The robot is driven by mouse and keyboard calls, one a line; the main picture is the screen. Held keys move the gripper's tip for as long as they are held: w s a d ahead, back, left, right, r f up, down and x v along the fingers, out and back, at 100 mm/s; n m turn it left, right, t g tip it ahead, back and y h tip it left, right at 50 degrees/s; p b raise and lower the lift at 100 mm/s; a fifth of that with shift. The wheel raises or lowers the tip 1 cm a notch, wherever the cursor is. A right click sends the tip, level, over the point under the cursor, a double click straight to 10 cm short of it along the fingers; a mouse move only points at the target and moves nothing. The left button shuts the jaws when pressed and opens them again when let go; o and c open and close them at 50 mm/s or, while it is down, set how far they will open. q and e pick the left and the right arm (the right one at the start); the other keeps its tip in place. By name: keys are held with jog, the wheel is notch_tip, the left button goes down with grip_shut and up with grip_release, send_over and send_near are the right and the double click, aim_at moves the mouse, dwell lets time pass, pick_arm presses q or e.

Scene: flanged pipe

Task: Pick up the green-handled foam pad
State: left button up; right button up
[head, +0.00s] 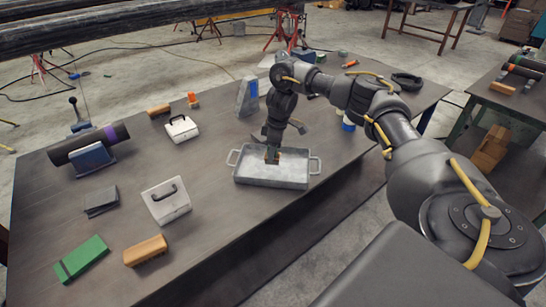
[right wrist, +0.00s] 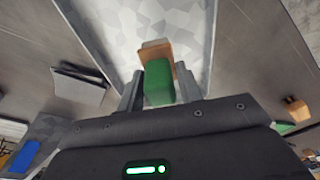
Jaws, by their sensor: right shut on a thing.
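My right gripper (head: 272,157) reaches down over the grey metal tray (head: 268,183) on the workbench. In the right wrist view the right gripper (right wrist: 159,88) is shut on the green-handled foam pad, with the green handle (right wrist: 158,84) between its fingers. The tan pad (right wrist: 156,48) shows beyond the handle, against the tray's pale floor (right wrist: 120,25). In the head view the pad is small and mostly hidden by the fingers. I cannot tell whether it touches the tray floor. My left gripper is not in view.
A black ring (head: 407,81) lies at the far right. Bare bench surrounds the tray's left side.

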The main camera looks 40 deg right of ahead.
jog(key=s+a+r, duration=0.8)
jog(key=a+r, duration=0.1)
jog(key=a, duration=0.1)
jog(key=shift+a, duration=0.15)
jog(key=shift+s, duration=0.1)
jog(key=o, duration=0.4)
jog(key=shift+c, duration=1.3)
jog(key=a+r, duration=0.2)
jog(key=a+r+m, duration=0.1)
jog(key=a+r, duration=0.1)
jog(key=a, duration=0.1)
jog(key=a+r+m, duration=0.1)
jog(key=a+r, duration=0.1)
jog(key=a, duration=0.1)
jog(key=shift+s+a, duration=0.2)
jog(key=shift+s, duration=0.15)
jog(key=s+a+r+m, duration=0.1)
jog(key=a, duration=0.1)
jog(key=s+a+r+m, duration=0.2)
jog(key=shift+s+r+h, duration=0.2)
jog(key=shift+s+h, duration=0.05)
jog(key=shift+h, duration=0.15)
